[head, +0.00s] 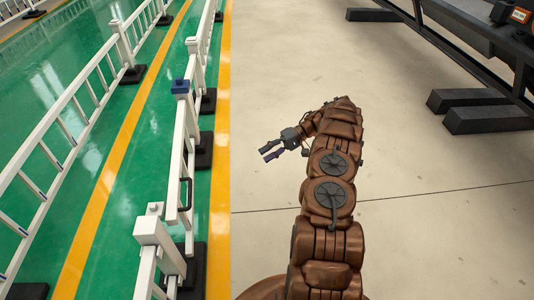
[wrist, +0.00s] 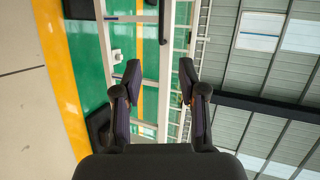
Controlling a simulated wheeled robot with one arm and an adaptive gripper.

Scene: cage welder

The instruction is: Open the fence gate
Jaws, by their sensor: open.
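The white fence gate (head: 182,140) is at the left in the head view, roughly in line with the fence. A blue cap (head: 180,86) tops its far end. A black handle (head: 186,194) is on its near end, beside a white post (head: 155,230). My gripper (head: 270,150) is open and empty over the pale floor, right of the gate and apart from it. In the wrist view my gripper (wrist: 160,78) has its fingers spread, with white rails beyond them. A dark bar, likely the handle (wrist: 163,25), shows above the fingers.
Another white fence (head: 60,145) runs along the green walkway (head: 105,165). Black fence feet (head: 193,268) stand on the floor. Dark machine supports (head: 487,118) are at the upper right.

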